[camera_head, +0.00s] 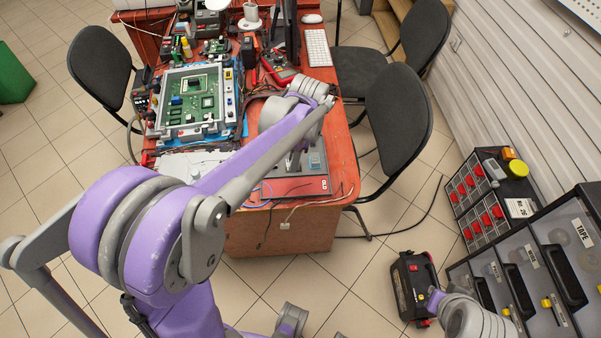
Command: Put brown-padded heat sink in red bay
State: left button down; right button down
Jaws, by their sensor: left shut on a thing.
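My left arm reaches across the table's near part. Its gripper (294,160) points down over a dark tray with a red front strip and a white label that seems to read OLD (296,188). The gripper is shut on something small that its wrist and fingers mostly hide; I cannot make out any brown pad. A grey-blue block (316,160) is beside the fingers at the tray's right. I cannot pick out a red bay for sure. A grey and purple part of my right arm shows at the bottom right; its jaws are not clear.
A green circuit board (193,100) lies in a pale frame on the red-brown table (345,140). Loose cables run along the near edge. Dark chairs (398,115) stand at the right. A parts rack (477,195) and drawers (572,235) are at the far right.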

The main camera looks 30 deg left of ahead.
pick_arm(q)
send_over(292, 187)
jog(key=f, duration=0.5)
jog(key=shift+d+f, duration=0.2)
jog(key=shift+d, duration=0.05)
jog(key=shift+w+f+b, duration=0.1)
jog(key=shift+f+b, duration=0.3)
jog(key=shift+f, duration=1.65)
pick_arm(e)
jog(key=shift+s+f, duration=0.35)
jog(key=shift+f, duration=0.05)
pick_arm(q)
jog(key=shift+f, duration=0.2)
jog(key=c, duration=0.6)
grip_release()
pick_arm(e)
jog(key=shift+f, duration=0.15)
pick_arm(q)
jog(key=shift+r, duration=0.15)
